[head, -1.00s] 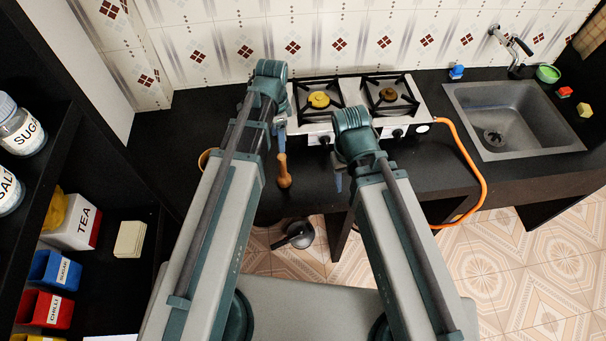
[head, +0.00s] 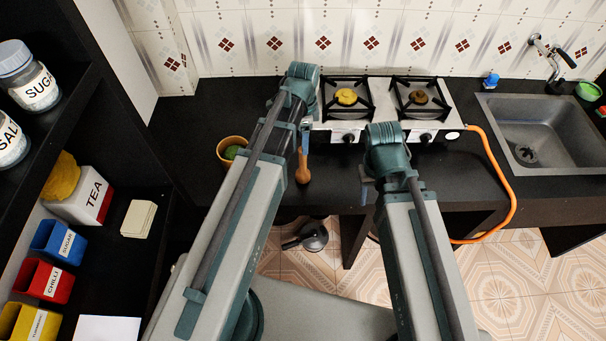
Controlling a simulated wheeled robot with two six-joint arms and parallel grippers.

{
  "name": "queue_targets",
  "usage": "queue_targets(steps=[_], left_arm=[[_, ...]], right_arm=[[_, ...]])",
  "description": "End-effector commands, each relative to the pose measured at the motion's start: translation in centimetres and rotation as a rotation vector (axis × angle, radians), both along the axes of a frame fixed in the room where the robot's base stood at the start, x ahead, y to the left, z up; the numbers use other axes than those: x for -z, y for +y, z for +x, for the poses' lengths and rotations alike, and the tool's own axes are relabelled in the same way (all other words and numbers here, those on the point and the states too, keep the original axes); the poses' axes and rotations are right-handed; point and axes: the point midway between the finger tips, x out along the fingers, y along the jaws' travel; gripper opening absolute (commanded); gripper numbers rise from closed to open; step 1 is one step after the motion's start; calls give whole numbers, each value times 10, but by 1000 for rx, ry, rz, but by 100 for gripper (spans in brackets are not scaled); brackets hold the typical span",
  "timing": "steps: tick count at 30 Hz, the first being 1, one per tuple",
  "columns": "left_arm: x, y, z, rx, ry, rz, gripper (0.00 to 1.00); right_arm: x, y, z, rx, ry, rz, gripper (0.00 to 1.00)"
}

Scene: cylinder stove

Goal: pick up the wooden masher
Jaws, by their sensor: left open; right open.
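The wooden masher (head: 303,170) is brown with a rounded end. It is on the dark counter near the front edge, left of and in front of the stove. My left gripper (head: 305,128) is open, just beyond the masher's narrow upper end in the picture. My own arm partly hides that gripper, and I cannot tell whether it touches the masher. My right gripper (head: 366,188) is open and apart from the masher, to its right, by the counter's front edge. It is mostly hidden behind my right wrist.
A two-burner stove (head: 380,122) stands behind, with an orange hose (head: 507,180). A sink (head: 500,108) is at right. A kettle (head: 312,236) is below the counter. Shelves with jars are at left.

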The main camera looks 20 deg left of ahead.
Motion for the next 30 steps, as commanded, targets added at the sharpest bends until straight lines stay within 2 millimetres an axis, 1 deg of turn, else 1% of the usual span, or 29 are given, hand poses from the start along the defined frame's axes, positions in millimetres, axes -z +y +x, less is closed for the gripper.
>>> queue_targets(steps=[1,4,11,16,24,27,30], left_arm=[[13,0,0,0,0,0,71],[18,0,0,0,0,0,71],[18,0,0,0,0,0,71],[32,1,0,0,0,0,71],[65,2,-1,0,0,0,71],[70,2,-1,0,0,0,71],[69,2,-1,0,0,0,71]], right_arm=[[13,0,0,0,0,0,50],[18,0,0,1,0,0,50],[18,0,0,1,0,0,50],[32,0,0,2,0,0,50],[65,0,0,2,0,0,50],[70,0,0,2,0,0,50],[69,0,0,2,0,0,50]])
